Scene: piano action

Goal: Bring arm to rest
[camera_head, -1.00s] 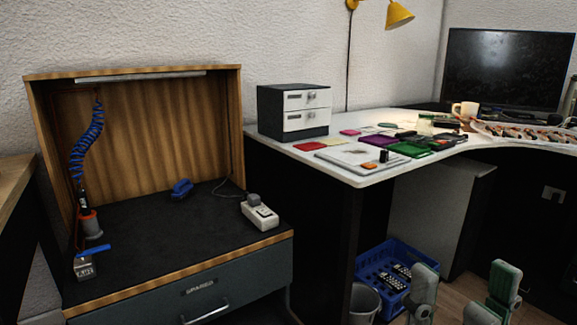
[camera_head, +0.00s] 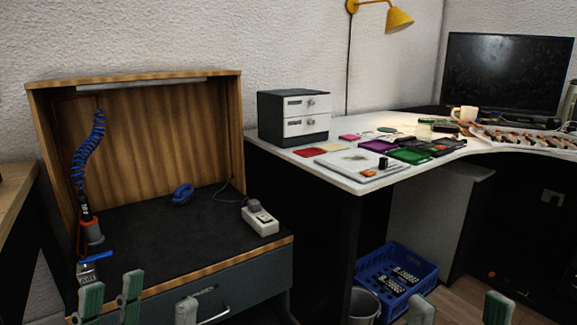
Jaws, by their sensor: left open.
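My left gripper (camera_head: 147,303) rises into the bottom left of the head view, with only its green-grey finger ends showing. Its fingers stand apart with nothing between them, so it is open. They appear in front of the drawer of the wooden workbench. My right gripper (camera_head: 458,309) shows at the bottom edge, right of centre. Its finger ends are wide apart and empty, near the blue crate in the picture. The rest of both arms is out of view.
The white desk (camera_head: 350,183) carries a drawer box (camera_head: 293,118) and coloured trays. A blue crate (camera_head: 425,267) and a bin (camera_head: 364,304) stand on the floor.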

